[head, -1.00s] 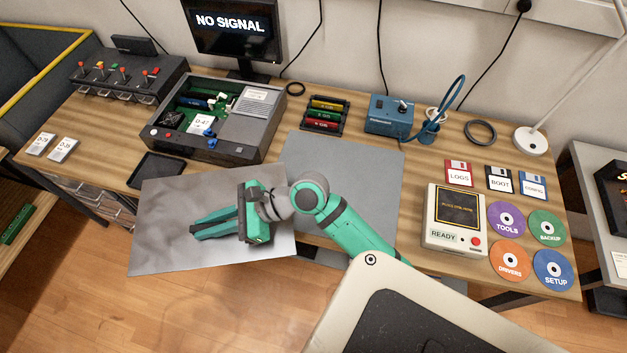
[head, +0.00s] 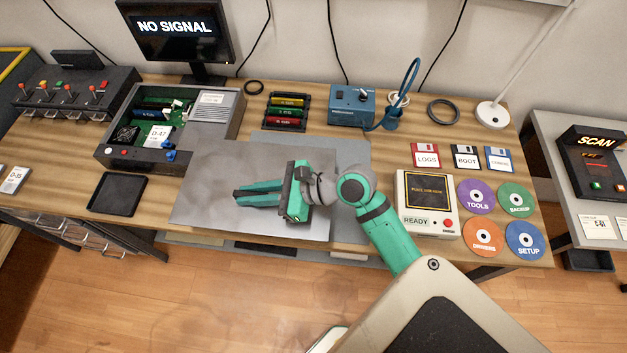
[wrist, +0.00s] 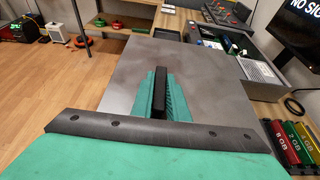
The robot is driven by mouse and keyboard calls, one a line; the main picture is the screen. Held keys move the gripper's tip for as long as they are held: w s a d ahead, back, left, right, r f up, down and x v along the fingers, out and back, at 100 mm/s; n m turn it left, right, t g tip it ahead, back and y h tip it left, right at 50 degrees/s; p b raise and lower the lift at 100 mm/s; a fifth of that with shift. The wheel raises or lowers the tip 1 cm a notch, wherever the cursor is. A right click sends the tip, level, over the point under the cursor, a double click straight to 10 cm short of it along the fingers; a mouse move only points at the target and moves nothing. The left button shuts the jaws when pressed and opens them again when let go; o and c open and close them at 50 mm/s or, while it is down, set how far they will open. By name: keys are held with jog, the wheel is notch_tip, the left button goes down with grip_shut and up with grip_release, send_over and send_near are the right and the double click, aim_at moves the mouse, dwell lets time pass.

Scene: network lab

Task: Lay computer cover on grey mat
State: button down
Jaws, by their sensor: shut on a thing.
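The computer cover (head: 215,165) is a thin, flat grey metal sheet. My gripper (head: 240,195) is shut on the cover, with its fingers pointing left across it. The cover also shows under the fingers in the wrist view (wrist: 125,75), with my gripper (wrist: 160,88) in the middle. The grey mat (head: 352,155) lies on the workbench; the cover overlaps its left part and hides much of it. The mat shows behind and to the right of the cover. The cover's left part reaches over bare wood. I cannot tell whether it touches the mat.
The open computer case (head: 180,120) stands behind the cover's left side. A black tray (head: 117,194) lies just left of the cover. A memory rack (head: 287,111) and a blue soldering station (head: 351,106) stand behind the mat. The READY device (head: 426,203) stands right of it.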

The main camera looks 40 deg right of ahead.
jog(key=d+f, duration=0.1)
jog(key=d, duration=0.1)
jog(key=d+f, duration=0.1)
jog(key=d, duration=0.2)
jog(key=s+d+f, duration=0.1)
jog(key=d, duration=0.2)
jog(key=shift+d+f, duration=0.15)
jog(key=shift+f, duration=0.15)
jog(key=d+f, duration=0.4)
jog(key=shift+s+d+f, duration=0.15)
jog(key=shift+s+f, duration=0.1)
jog(key=shift+f, duration=0.15)
jog(key=shift+d+f, duration=0.55)
jog(key=shift+f, duration=0.05)
notch_tip(320, 180, down, 3)
jog(key=shift+s+f, duration=0.1)
jog(key=shift+f, duration=0.1)
jog(key=shift+s+d, duration=0.1)
jog(key=shift+d, duration=0.05)
jog(key=c, duration=1.7)
grip_release()
